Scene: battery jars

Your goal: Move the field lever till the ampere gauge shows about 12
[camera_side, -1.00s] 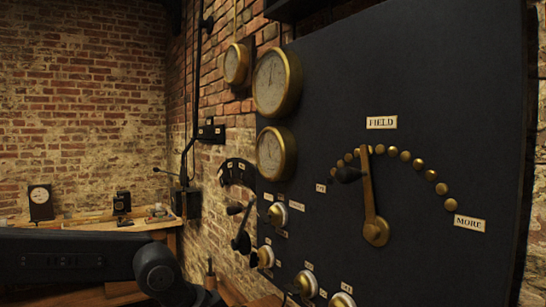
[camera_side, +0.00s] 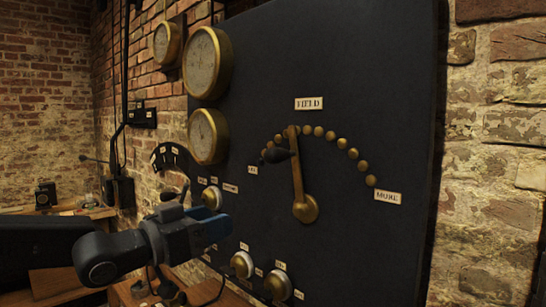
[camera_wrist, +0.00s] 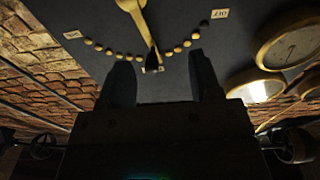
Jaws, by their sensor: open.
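The field lever (camera_side: 297,175) is a brass arm on a dark panel, pivoted at its lower end, with a black knob (camera_side: 276,155) near its top. It points almost straight up, leaning slightly left, under the FIELD label. In the wrist view the lever (camera_wrist: 134,10) and its dark knob (camera_wrist: 152,60) appear upside down beyond the jaws. My gripper (camera_side: 222,226) is open and empty, left of and below the lever, apart from it. The jaws also frame the wrist view (camera_wrist: 163,80). Round gauges (camera_side: 207,63) (camera_side: 207,136) are at the panel's left; their readings are too small to tell.
Brass contact studs (camera_side: 331,136) arc from the lever toward the MORE label (camera_side: 388,197). Knobs (camera_side: 242,264) (camera_side: 278,286) stick out along the panel's lower part, and another knob (camera_side: 212,197) is close to my gripper. The space before the lever is clear.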

